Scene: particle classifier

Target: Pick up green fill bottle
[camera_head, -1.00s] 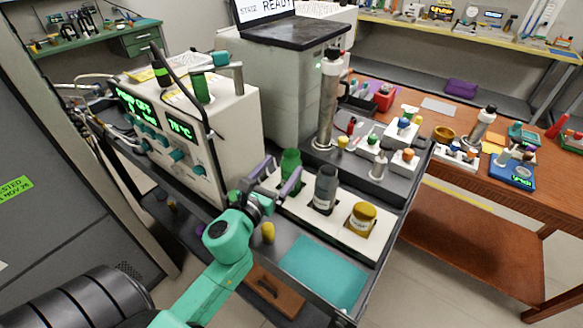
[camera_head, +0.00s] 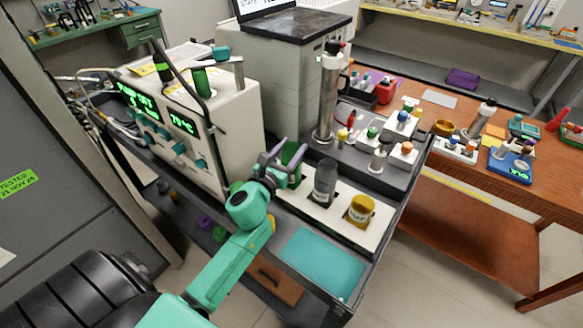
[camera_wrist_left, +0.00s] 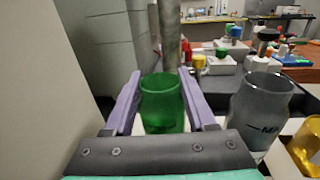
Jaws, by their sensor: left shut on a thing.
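The green fill bottle (camera_head: 291,158) stands at the left end of the white holder on the cart, beside the grey bottle. My left gripper (camera_head: 285,160) is shut on it, with one purple finger on each side. In the left wrist view the green bottle (camera_wrist_left: 162,102) is upright between the two fingers of the gripper (camera_wrist_left: 160,100). Its lower part is hidden behind the gripper body, so I cannot tell whether it touches the holder. My right gripper is not in view.
A grey bottle (camera_head: 324,182) and a yellow jar (camera_head: 360,212) stand in the white holder (camera_head: 298,201) to the right. A metal column (camera_head: 327,100) rises behind. A cream instrument box (camera_head: 232,140) is close on the left. A teal mat (camera_head: 320,262) lies in front.

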